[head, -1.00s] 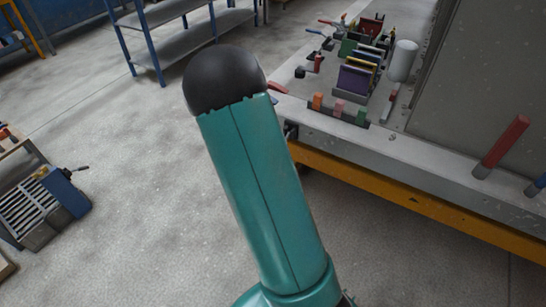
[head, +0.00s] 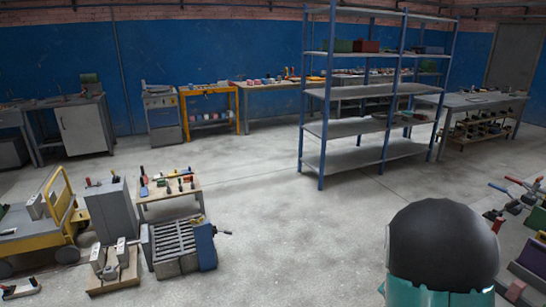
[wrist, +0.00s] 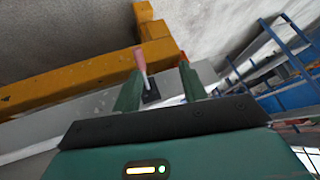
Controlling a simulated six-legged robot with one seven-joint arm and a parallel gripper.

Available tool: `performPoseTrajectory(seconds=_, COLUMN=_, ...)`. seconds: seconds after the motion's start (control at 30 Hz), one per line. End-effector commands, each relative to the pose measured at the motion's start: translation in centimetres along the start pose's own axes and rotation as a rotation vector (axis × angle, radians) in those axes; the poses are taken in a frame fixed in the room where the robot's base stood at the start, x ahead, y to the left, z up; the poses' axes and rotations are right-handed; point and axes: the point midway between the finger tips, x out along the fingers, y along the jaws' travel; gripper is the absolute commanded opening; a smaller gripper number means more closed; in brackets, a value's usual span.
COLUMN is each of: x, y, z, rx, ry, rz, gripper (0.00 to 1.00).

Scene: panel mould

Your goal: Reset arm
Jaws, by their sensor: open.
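My gripper (wrist: 160,76) shows in the wrist view as two green fingers standing apart above a dark bar. The fingers are open and I see nothing held between them. A pink-red rod-like thing (wrist: 139,60) shows close to the left finger; I cannot tell whether it touches it. My arm, a black dome on a teal link, shows at the lower right of the head view, with the gripper out of that view.
An orange beam (wrist: 70,88) and a grey surface lie near the gripper. In the head view, a blue-framed shelf (head: 350,95) stands behind. A yellow cart (head: 38,240) and a grey slatted unit (head: 172,245) stand left. The middle floor is clear.

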Motion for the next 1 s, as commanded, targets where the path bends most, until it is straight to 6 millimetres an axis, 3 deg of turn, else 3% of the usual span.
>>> performPoseTrajectory(seconds=0.03, x=-2.0, y=-1.6, z=0.1, rx=-0.020, ry=-0.025, rz=-0.042, gripper=0.42)
performPoseTrajectory(seconds=0.2, x=-8.6, y=-5.4, z=1.6, rx=-0.130, ry=-0.119, rz=-0.157, gripper=0.42)
performPoseTrajectory(seconds=0.43, x=-18.0, y=-8.2, z=4.0, rx=-0.320, ry=-0.206, rz=-0.285, gripper=0.42)
performPoseTrajectory(seconds=0.67, x=-26.8, y=-7.9, z=6.6, rx=-0.537, ry=-0.248, rz=-0.366, gripper=0.42)
performPoseTrajectory(seconds=0.8, x=-31.6, y=-6.5, z=8.2, rx=-0.677, ry=-0.250, rz=-0.390, gripper=0.42)
performPoseTrajectory(seconds=1.0, x=-37.0, y=-3.4, z=10.3, rx=-0.863, ry=-0.229, rz=-0.384, gripper=0.42)
